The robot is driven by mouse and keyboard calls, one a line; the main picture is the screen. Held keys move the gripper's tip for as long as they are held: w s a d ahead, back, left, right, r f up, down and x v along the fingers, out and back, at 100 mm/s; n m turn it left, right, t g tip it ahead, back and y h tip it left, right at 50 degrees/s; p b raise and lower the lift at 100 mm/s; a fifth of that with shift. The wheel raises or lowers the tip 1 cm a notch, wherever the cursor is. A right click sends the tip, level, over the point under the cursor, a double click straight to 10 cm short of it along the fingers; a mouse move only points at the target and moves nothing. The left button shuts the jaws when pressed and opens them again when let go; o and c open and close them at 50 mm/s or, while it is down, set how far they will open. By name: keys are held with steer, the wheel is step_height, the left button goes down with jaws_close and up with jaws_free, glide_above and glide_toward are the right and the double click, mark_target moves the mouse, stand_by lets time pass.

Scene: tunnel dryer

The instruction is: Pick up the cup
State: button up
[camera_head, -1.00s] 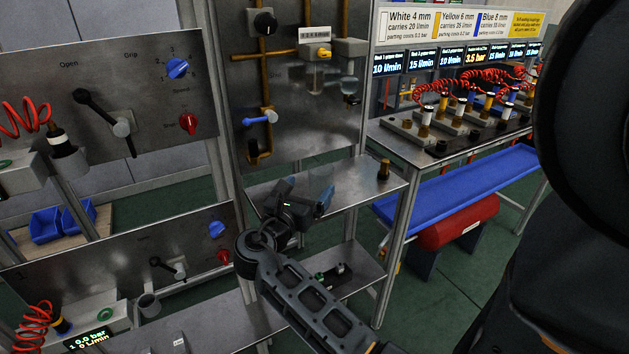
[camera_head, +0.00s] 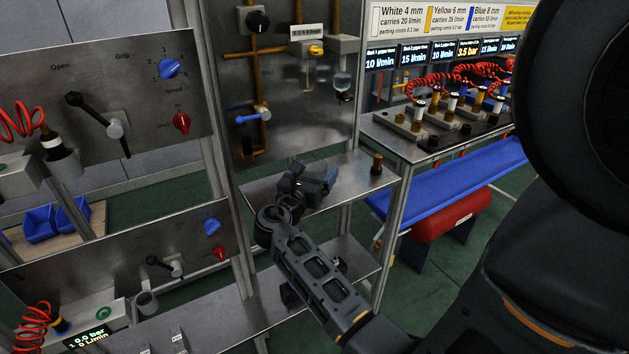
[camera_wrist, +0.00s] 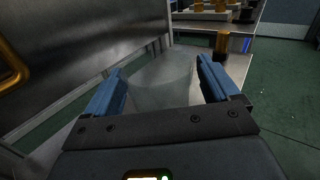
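A clear, see-through cup (camera_wrist: 162,82) stands on the metal shelf (camera_wrist: 72,140) in the wrist view. Its faint outline also shows just behind my gripper in the head view (camera_head: 315,169). My gripper (camera_wrist: 160,68) is open, with one blue finger on each side of the cup. Gaps appear between the fingers and the cup wall, though the clear edges are hard to make out. The lower part of the cup is hidden by my gripper's body. In the head view my gripper (camera_head: 318,183) is low over the shelf.
A brass fitting (camera_head: 376,164) stands on the shelf to the right of the cup. A steel panel with a blue-handled valve (camera_head: 254,118) and a glass filter bowl (camera_head: 342,82) rises behind. A bench with red hoses (camera_head: 440,82) is at the right.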

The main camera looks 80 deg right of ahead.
steer(key=c, duration=0.9)
steer(key=shift+o, duration=0.2)
